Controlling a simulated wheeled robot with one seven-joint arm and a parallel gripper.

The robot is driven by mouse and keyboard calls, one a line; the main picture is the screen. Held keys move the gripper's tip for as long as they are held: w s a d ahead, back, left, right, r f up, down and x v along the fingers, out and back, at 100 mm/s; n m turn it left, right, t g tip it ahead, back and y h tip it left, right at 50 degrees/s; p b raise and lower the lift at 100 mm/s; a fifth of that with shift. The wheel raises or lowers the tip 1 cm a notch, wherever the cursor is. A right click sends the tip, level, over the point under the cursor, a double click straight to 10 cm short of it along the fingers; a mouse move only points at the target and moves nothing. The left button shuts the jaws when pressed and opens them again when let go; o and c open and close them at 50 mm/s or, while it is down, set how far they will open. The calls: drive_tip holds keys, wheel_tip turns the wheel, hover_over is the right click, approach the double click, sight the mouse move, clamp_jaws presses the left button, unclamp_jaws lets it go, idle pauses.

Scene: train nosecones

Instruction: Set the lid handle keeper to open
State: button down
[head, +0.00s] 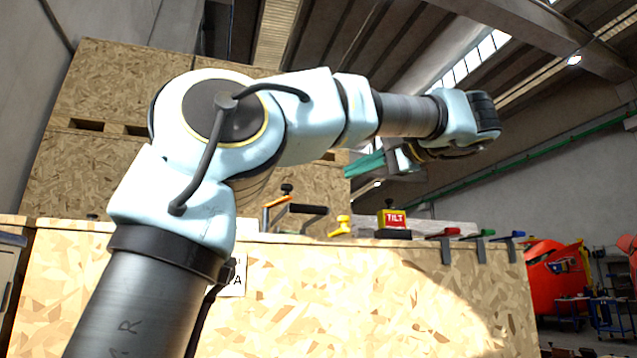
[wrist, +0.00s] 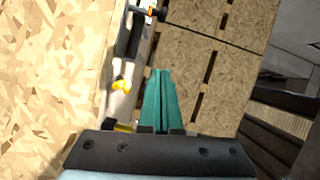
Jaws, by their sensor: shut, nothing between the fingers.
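My gripper (head: 350,170) is above the top of a wooden crate in the head view, its teal fingers pointing left. In the wrist view the fingers of my gripper (wrist: 160,73) lie together, shut and empty. A black lever handle (head: 302,211) and an orange-tipped lever (head: 275,201) stand on the crate top. A yellow knob-like piece (head: 341,226) sits to their right; it also shows in the wrist view (wrist: 122,85), left of the fingers and apart from them. I cannot tell for certain which piece is the lid handle keeper, nor its setting.
Taller board crates (head: 110,180) rise behind. The air around my gripper looks clear.

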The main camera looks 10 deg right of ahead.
drive_tip(key=w+a+f+p, duration=0.1)
drive_tip(key=w+a+p, duration=0.2)
drive_tip(key=w+a, duration=0.4)
drive_tip(key=shift+w+a+f, duration=0.15)
drive_tip(key=shift+a, duration=0.75)
